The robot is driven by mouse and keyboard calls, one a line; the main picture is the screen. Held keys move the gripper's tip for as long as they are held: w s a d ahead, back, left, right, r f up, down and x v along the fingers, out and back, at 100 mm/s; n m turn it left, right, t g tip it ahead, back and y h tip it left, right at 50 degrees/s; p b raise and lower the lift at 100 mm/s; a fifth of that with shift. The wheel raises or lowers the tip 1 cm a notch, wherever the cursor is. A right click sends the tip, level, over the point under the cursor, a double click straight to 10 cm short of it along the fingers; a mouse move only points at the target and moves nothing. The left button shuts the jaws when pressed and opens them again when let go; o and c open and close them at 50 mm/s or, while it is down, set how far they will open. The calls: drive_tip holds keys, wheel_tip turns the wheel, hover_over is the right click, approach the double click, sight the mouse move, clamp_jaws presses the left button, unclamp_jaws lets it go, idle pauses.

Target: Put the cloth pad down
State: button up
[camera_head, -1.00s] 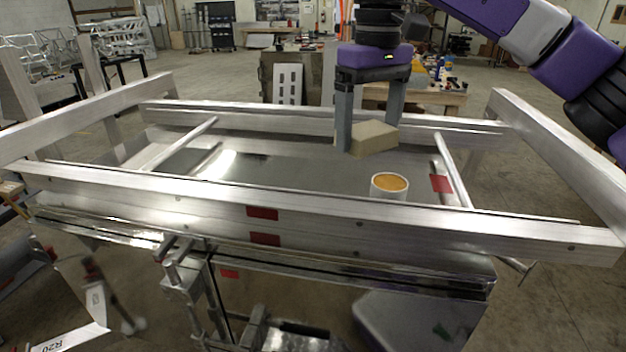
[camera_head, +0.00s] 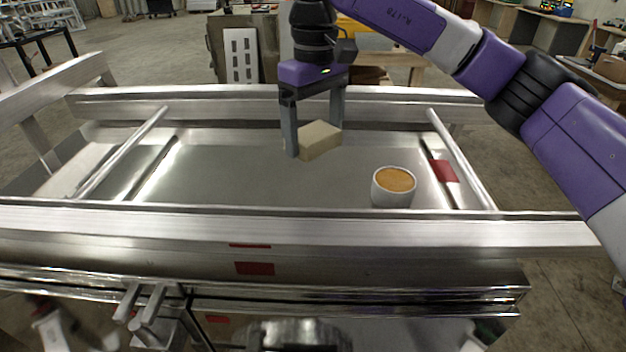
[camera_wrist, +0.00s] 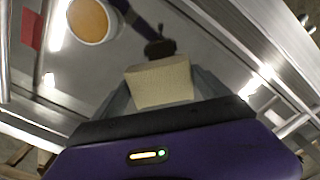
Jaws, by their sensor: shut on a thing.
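The cloth pad (camera_head: 320,141) is a beige block. My gripper (camera_head: 314,148) is shut on it and holds it over the metal tray-like surface (camera_head: 240,180) inside the aluminium trailer frame. In the wrist view the pad (camera_wrist: 160,83) sits between my two grey fingers, with the shiny metal surface beyond it. I cannot tell exactly how high the pad is above the surface.
A white cup with orange-brown contents (camera_head: 393,187) stands on the metal surface, right of and nearer than the pad. Crossbars stand at the left (camera_head: 125,150) and right (camera_head: 462,160). A long beam (camera_head: 420,232) runs along the near side. The surface left of the gripper is clear.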

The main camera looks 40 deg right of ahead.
sight(315, 196)
wheel_tip(315, 196, down, 12)
drive_tip(key=shift+r+p, duration=0.1)
drive_tip(key=shift+p, duration=0.8)
drive_tip(key=o, duration=1)
drive_tip(key=shift+o, duration=0.2)
wheel_tip(315, 196, up, 12)
drive_tip(key=shift+r+b, duration=0.1)
drive_tip(key=shift+b, duration=0.85)
